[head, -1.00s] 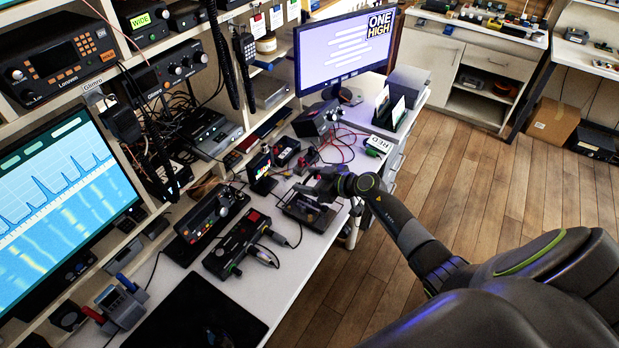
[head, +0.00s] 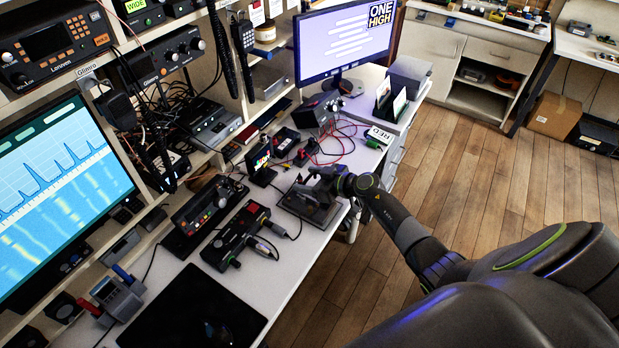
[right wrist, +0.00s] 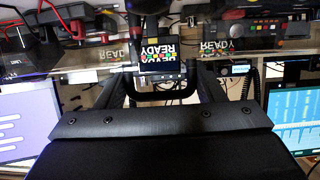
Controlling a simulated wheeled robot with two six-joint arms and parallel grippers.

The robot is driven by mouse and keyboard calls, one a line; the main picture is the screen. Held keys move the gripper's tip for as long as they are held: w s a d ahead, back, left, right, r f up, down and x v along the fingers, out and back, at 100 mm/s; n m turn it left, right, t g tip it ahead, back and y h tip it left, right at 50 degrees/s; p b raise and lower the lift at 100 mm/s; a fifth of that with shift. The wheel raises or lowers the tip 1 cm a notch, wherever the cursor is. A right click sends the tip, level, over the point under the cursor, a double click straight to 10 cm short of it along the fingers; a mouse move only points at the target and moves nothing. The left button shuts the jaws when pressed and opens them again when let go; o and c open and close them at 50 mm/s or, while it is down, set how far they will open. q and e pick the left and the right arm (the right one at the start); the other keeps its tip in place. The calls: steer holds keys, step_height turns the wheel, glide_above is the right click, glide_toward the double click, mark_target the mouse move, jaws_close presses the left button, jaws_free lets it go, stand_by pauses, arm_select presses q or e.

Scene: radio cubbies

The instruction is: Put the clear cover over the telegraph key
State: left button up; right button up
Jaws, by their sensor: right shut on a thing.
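My right gripper (head: 322,186) is over the right part of the desk, shut on the clear cover (head: 312,210). The cover is a see-through box, low over the desk near its front edge. In the right wrist view the clear cover (right wrist: 100,58) spans the picture, with mirrored "READY" lettering in its faces. The gripper fingers (right wrist: 160,90) show there at its near side. I cannot clearly pick out the telegraph key; whether it is under the cover or apart from it is too small to tell. My left gripper is not in view.
A small lit display (head: 260,163) stands behind the cover. A black box with leads (head: 238,236) lies to its left. Red wires (head: 345,140) and a white label block (head: 379,137) are behind it. A black mat (head: 190,308) lies at the front left.

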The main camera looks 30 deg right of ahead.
steer(key=shift+f, duration=0.15)
steer(key=o, duration=1.4)
steer(key=shift+o, duration=0.2)
steer(key=shift+s, duration=0.1)
steer(key=shift+s+d+r, duration=0.2)
steer(key=shift+s+d, duration=0.05)
steer(key=shift+s, duration=0.05)
steer(key=p+v, duration=0.1)
steer(key=v, duration=1.5)
steer(key=shift+s+r, duration=0.15)
